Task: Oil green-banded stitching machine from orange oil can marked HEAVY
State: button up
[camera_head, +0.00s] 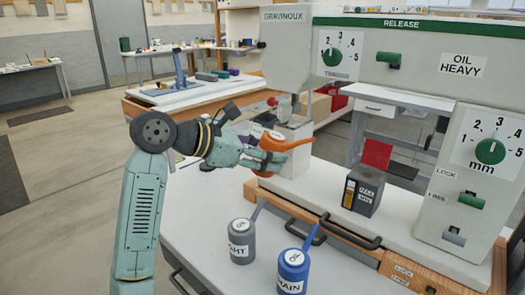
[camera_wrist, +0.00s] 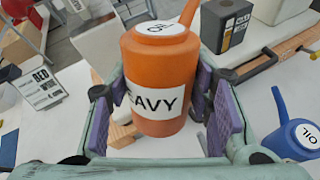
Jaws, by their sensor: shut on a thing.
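The orange oil can (camera_head: 270,139) is held in my gripper (camera_head: 262,160) above the near left end of the machine base, its spout pointing right. In the wrist view the orange can (camera_wrist: 158,72) stands between my gripper's purple-padded fingers (camera_wrist: 160,115); its white label reads "EAVY", the first letter hidden. The stitching machine (camera_head: 440,75) has a green band along its arm, the name GRAVINOUX and a plate reading OIL HEAVY (camera_head: 460,64). Two green dials show on it. Any oil hole is not clear to me.
A grey can (camera_head: 241,243) ending "GHT" and a blue can (camera_head: 292,268) ending "AIN" stand on the front white table. A dark box (camera_head: 364,190) stands on the machine base. A card reading BED (camera_wrist: 40,88) shows in the wrist view. Benches (camera_head: 190,93) stand behind.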

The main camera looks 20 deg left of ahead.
jog(key=shift+w+d+f+n+t+h+b, duration=0.15)
jog(key=shift+d+f+t+h+b, duration=0.1)
jog(key=shift+f+h+b, duration=0.15)
jog(key=shift+s+d+f+n+t+h+b, duration=0.15)
jog(key=shift+f+t+h+b, duration=0.15)
jog(key=shift+f+b, duration=0.15)
jog(key=shift+w+d+f+n+t+h+b, duration=0.25)
jog(key=shift+n+h+b, duration=0.2)
jog(key=shift+b, duration=0.55)
jog(key=shift+d+r+h+b, duration=0.1)
jog(key=shift+d+h+b, duration=0.15)
jog(key=shift+b, duration=0.1)
